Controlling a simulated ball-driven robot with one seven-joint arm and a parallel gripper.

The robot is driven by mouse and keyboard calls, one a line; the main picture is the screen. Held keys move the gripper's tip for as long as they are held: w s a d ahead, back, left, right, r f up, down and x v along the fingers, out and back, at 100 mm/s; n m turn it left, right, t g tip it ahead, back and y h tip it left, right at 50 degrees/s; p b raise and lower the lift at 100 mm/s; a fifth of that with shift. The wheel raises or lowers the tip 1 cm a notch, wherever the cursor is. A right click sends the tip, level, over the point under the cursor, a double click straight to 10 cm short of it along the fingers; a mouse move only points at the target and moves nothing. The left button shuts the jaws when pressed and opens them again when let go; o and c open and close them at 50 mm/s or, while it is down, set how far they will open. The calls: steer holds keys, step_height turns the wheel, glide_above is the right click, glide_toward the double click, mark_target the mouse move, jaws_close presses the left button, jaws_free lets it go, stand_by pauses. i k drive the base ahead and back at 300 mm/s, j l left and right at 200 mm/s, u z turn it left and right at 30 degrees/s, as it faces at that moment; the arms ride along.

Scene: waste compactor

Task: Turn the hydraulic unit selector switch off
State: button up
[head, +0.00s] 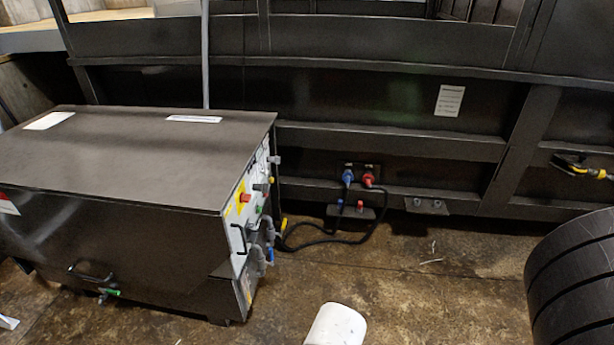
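The hydraulic unit (140,160) is a large dark box on the floor at the left. Its light control panel (240,215) is on its right side and shows at a steep slant. A red switch on a yellow plate (244,198) sits on the panel. A dark knob (261,187) sticks out just right of it, and a small green control (259,209) is below. I cannot tell which of these is the selector switch or how it is set.
A dark compactor wall (390,100) runs across the back, with blue (348,176) and red (368,178) hose connectors. A black hose (320,241) runs along the floor. Brown floor (430,290) right of the unit is mostly clear.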

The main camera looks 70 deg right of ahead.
mark_target(264, 188)
steer(key=z, duration=1.1)
steer(key=i+j+z, duration=0.1)
steer(key=i+j, duration=0.15)
steer(key=i, duration=0.25)
steer(key=i+j+z, duration=0.1)
steer(key=i+j, duration=0.2)
steer(key=i, duration=0.15)
